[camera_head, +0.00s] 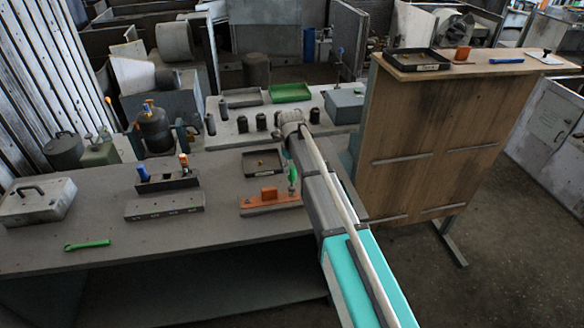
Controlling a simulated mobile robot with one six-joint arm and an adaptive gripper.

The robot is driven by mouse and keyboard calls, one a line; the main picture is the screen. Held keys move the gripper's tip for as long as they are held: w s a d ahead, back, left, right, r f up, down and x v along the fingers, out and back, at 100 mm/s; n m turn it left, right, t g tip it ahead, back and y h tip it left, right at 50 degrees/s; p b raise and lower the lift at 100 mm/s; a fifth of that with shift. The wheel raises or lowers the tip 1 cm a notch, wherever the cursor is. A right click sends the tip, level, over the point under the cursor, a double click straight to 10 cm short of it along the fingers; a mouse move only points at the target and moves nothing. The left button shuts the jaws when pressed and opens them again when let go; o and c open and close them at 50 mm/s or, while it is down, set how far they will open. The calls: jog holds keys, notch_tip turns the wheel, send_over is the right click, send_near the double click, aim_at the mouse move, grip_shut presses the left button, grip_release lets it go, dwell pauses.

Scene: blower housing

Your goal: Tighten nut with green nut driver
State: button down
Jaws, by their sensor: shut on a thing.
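The green nut driver (292,174) stands roughly upright at the right end of an orange base (262,203), just left of my arm. An orange block (268,193) sits on that base. I cannot make out a nut there. My arm reaches up from the lower right, over the bench, and passes close to the driver. My gripper's fingers do not show. I cannot see any hold on the driver, and its lower end is too small to read.
A dark holder (167,182) carries a blue-handled and an orange-handled driver. A grey block (165,206), a black tray (263,163), a green wrench (87,245) and a grey case (37,202) lie on the bench (200,240). A wooden panel (425,140) stands right of my arm.

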notch_tip(320, 180, up, 5)
jog(key=p, duration=0.5)
jog(key=shift+s, duration=0.1)
dwell(0.7)
